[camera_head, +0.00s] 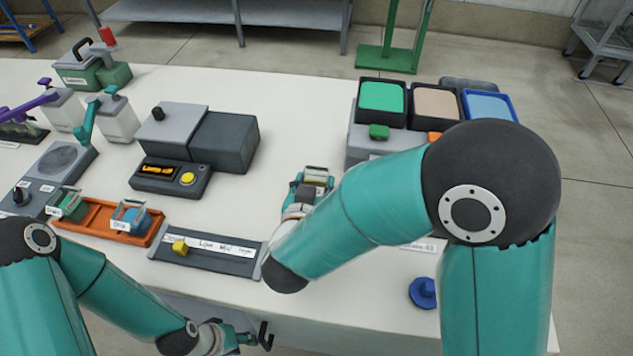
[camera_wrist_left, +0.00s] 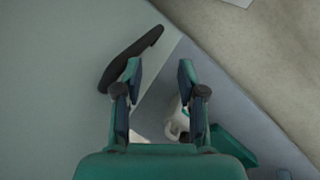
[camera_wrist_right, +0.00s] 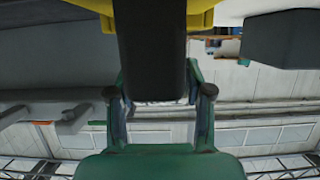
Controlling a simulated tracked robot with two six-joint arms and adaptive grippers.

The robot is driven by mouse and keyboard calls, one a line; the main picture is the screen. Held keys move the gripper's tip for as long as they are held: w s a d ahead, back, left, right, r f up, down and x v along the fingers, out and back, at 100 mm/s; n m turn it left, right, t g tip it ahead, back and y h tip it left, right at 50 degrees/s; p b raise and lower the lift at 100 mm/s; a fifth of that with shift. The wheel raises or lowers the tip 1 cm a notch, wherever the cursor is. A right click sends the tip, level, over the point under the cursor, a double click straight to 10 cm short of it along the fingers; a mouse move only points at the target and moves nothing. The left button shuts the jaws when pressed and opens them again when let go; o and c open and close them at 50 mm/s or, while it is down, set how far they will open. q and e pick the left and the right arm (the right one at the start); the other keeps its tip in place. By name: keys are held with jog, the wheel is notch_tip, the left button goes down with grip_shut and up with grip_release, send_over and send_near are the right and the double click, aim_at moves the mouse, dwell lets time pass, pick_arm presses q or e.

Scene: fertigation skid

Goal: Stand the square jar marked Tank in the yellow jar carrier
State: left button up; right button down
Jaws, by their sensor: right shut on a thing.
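My right gripper (camera_head: 308,188) is shut on the dark handle (camera_wrist_right: 152,50) of a small square jar (camera_head: 318,175) in the middle of the table. Yellow jar parts (camera_wrist_right: 205,14) show in the right wrist view; its marking is not readable. A long orange carrier (camera_head: 100,228) stands at the left, bearing a green jar (camera_head: 70,206) and a blue jar marked Drip (camera_head: 131,219). I see no clearly yellow carrier. My left gripper (camera_head: 245,340) is open and empty at the table's front edge, also in the left wrist view (camera_wrist_left: 160,70).
A dark slider panel with a yellow knob (camera_head: 180,246) lies between carrier and right arm. A grey device with a yellow button (camera_head: 187,179) stands behind. Coloured trays (camera_head: 382,96) stand at back right, a blue knob (camera_head: 423,292) at front right. A black hook (camera_head: 265,337) is beside my left gripper.

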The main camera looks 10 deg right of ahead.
jog(key=shift+f, duration=0.45)
jog(key=shift+c, duration=1.9)
grip_release()
notch_tip(320, 180, up, 9)
jog(key=p, duration=0.8)
